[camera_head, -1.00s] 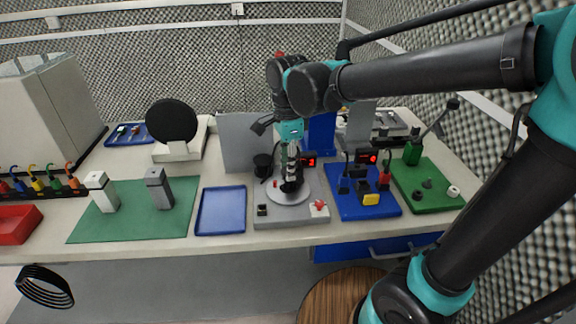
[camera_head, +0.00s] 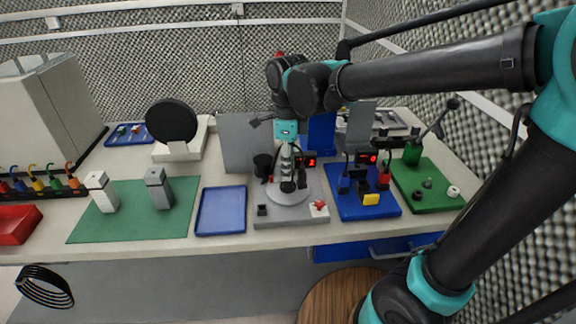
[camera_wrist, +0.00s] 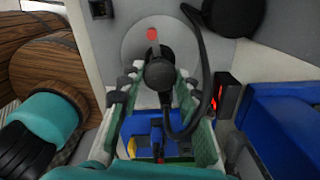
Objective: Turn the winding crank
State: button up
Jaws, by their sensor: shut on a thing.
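The winding crank stands on a light grey round disc (camera_head: 288,197) on a grey base near the bench's front middle. Its dark knob (camera_wrist: 160,72) shows in the wrist view between my fingers. My gripper (camera_head: 288,180) points down over the disc and is shut on the crank's knob; it also shows in the wrist view (camera_wrist: 157,80). The disc (camera_wrist: 136,48) carries a red dot beside the crank. The crank's arm is mostly hidden by the knob and my fingers.
A blue board (camera_head: 350,207) with dark parts and a red display stands close to the right. A blue tray (camera_head: 221,211) lies to the left. A black cup (camera_head: 263,165) and a grey upright panel (camera_head: 238,143) stand close behind. A black cable (camera_wrist: 201,75) curves beside the knob.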

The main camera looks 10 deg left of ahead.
jog(key=shift+m, duration=0.6)
dwell(0.3)
jog(key=o, duration=1.2)
jog(key=shift+c, duration=0.2)
notch_tip(320, 180, up, 12)
jog(key=shift+s, duration=0.15)
